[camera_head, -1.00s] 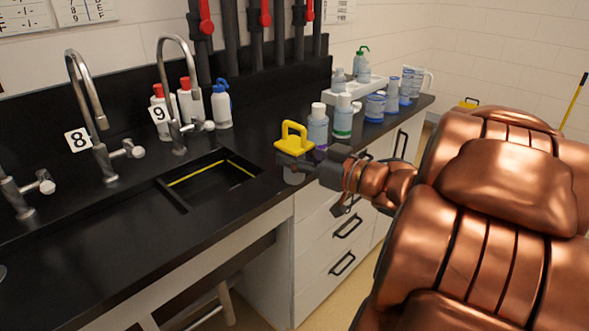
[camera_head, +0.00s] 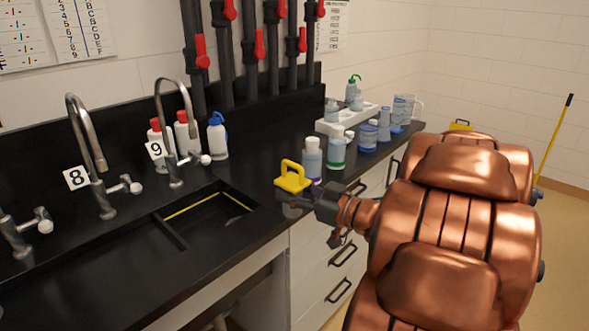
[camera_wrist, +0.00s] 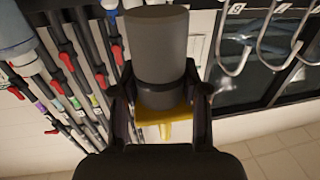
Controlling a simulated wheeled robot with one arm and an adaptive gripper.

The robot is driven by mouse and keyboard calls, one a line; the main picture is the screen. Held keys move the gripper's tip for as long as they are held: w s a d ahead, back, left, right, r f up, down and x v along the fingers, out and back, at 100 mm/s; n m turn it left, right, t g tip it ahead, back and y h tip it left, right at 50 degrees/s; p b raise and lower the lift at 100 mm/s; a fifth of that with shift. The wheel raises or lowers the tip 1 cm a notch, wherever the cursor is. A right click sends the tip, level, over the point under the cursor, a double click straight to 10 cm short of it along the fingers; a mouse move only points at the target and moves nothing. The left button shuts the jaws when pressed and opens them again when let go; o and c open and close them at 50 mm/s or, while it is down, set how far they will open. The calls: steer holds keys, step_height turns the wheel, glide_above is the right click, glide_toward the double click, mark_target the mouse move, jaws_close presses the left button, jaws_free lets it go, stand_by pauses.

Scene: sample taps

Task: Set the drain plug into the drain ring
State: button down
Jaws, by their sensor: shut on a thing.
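The drain plug has a yellow loop handle (camera_head: 292,176) and a grey cylindrical body (camera_wrist: 157,45). My gripper (camera_head: 292,199) is shut on the plug's grey body, with one finger on each side in the wrist view. In the head view the plug is upright, handle on top, near the counter's front edge, just right of the sink (camera_head: 172,233). The sink is a dark basin with yellow lines along its inside. The drain ring cannot be made out in either view; the sink floor is mostly hidden.
Curved taps stand behind the sink, one with tag 8 (camera_head: 76,178) and one with tag 9 (camera_head: 155,149). Bottles (camera_head: 312,160) stand close behind and right of the plug. A white tray (camera_head: 350,118) is farther right. The counter left of the sink (camera_head: 90,270) is clear.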

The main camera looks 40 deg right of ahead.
steer(key=shift+w+d+f+p, duration=0.1)
steer(key=shift+w+d+p, duration=0.35)
steer(key=shift+w+p, duration=0.2)
steer(key=shift+w+d+f+p, duration=0.1)
steer(key=shift+w+d+p, duration=0.3)
steer(key=shift+w+p, duration=0.25)
steer(key=shift+w+d+f+p, duration=0.15)
steer(key=shift+w+d+p, duration=0.1)
steer(key=shift+w+d, duration=0.9)
steer(key=shift+w+d+f+p, duration=0.1)
steer(key=shift+w+d+p, duration=0.15)
steer(key=shift+w+d, duration=0.9)
steer(key=shift+w+d+f+p, duration=0.2)
steer(key=shift+w+d, duration=0.45)
steer(key=shift+w, duration=0.95)
steer(key=shift+w+d+f, duration=0.2)
steer(key=shift+f+p, duration=0.5)
steer(key=shift+f, duration=0.85)
steer(key=shift+f, duration=0.2)
steer(key=c, duration=0.6)
jaws_free()
steer(key=shift+a, duration=0.1)
steer(key=shift+f+b, duration=0.1)
steer(key=shift+b, duration=0.25)
